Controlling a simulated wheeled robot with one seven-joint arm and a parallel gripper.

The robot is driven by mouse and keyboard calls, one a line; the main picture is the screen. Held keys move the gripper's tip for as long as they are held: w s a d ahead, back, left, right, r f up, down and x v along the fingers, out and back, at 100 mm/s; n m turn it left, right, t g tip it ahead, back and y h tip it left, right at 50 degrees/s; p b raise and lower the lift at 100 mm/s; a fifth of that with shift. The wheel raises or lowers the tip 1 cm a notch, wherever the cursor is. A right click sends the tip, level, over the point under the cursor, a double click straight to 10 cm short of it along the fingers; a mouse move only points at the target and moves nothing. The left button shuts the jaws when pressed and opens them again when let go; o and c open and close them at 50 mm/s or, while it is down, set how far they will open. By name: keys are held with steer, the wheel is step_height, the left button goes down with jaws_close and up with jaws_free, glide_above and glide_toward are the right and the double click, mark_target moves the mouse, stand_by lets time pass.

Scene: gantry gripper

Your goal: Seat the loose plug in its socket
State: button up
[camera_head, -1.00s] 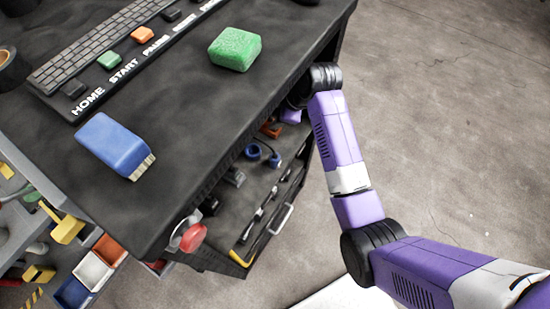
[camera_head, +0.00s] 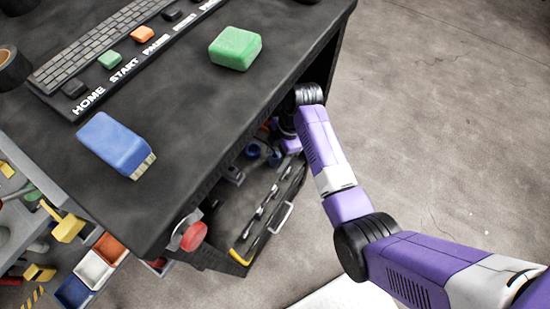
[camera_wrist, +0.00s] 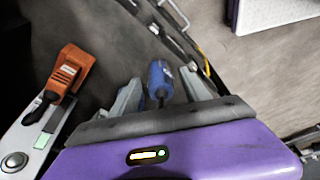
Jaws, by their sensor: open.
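In the wrist view a blue cylindrical plug-like piece (camera_wrist: 160,84) stands between the two grey fingers of my gripper (camera_wrist: 160,76). The fingers are apart, with a gap visible on each side of it. An orange connector (camera_wrist: 72,72) with a black part sits at the end of a pale strip on the left. I cannot tell which piece is the socket. In the head view my gripper is mostly hidden below the tabletop edge, over the open drawer (camera_head: 228,198). A small blue round piece (camera_head: 252,150) shows there.
The dark tabletop (camera_head: 190,110) overhangs the drawer. It carries a green block (camera_head: 235,48), a blue block (camera_head: 112,143) and a keyboard (camera_head: 95,50). A red knob (camera_head: 193,236) protrudes at the front. Coloured bins (camera_head: 90,270) stand lower left.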

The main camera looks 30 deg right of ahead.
mark_target(273, 157)
steer(key=shift+a+f, duration=0.1)
steer(key=shift+f, duration=0.55)
jaws_close()
steer(key=shift+r, duration=0.15)
steer(key=shift+s+r, duration=0.15)
steer(key=shift+r, duration=0.05)
step_height(273, 157, up, 6)
steer(key=s+d, duration=0.5)
steer(key=s, duration=0.3)
steer(key=s+d+p, duration=0.1)
steer(key=s+d, duration=0.4)
steer(key=s, duration=0.4)
steer(key=shift+r+p, duration=0.2)
steer(key=shift+p, duration=0.1)
